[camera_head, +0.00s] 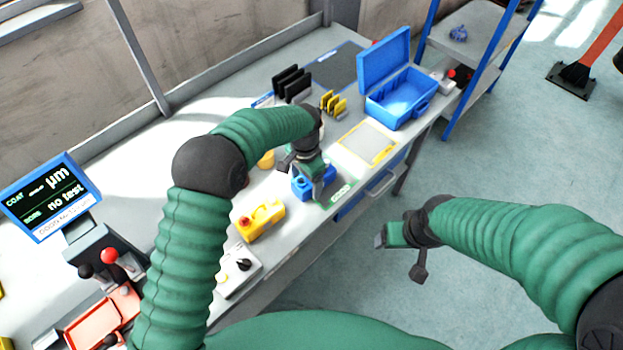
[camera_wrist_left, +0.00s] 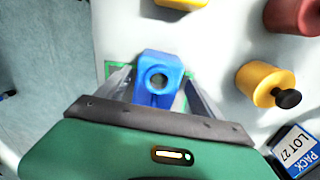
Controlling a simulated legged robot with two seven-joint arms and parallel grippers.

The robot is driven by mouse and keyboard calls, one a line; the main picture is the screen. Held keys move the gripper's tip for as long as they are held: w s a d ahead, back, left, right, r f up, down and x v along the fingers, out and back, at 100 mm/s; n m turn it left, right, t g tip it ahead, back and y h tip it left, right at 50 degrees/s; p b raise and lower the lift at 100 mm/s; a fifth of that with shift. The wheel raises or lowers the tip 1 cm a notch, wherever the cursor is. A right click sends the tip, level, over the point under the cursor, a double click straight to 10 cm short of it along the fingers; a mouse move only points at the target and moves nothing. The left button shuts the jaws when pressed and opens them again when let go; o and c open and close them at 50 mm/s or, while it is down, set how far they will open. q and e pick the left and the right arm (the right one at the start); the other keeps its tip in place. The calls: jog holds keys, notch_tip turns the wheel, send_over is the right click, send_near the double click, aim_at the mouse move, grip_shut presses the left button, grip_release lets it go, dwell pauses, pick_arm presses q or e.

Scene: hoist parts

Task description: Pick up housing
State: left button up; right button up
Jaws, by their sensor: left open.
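The housing is a blue block with a round hole in its face. It shows in the left wrist view (camera_wrist_left: 158,82), between the two fingers, inside a green outline on the white bench. In the head view the housing (camera_head: 300,188) is partly hidden behind my left gripper (camera_head: 316,184). My left gripper is open, its fingers pointing down on either side of the housing; I cannot tell whether they touch it. It also shows in the left wrist view (camera_wrist_left: 158,92). My right gripper (camera_head: 388,240) hangs empty beyond the bench's front edge; its jaw opening is unclear.
A yellow box with a red button (camera_head: 262,221) stands on the bench nearby. An open blue case (camera_head: 402,105) and a yellow-edged tray (camera_head: 368,146) lie further right. In the left wrist view, a yellow cylinder with a black knob (camera_wrist_left: 262,82) stands right of the housing.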

pick_arm(q)
jog(key=shift+d+f, duration=0.1)
jog(key=shift+d, duration=0.5)
jog(key=c, duration=0.4)
jog(key=shift+c, duration=1)
jog(key=shift+a, duration=0.3)
jog(key=c, duration=0.7)
grip_shut()
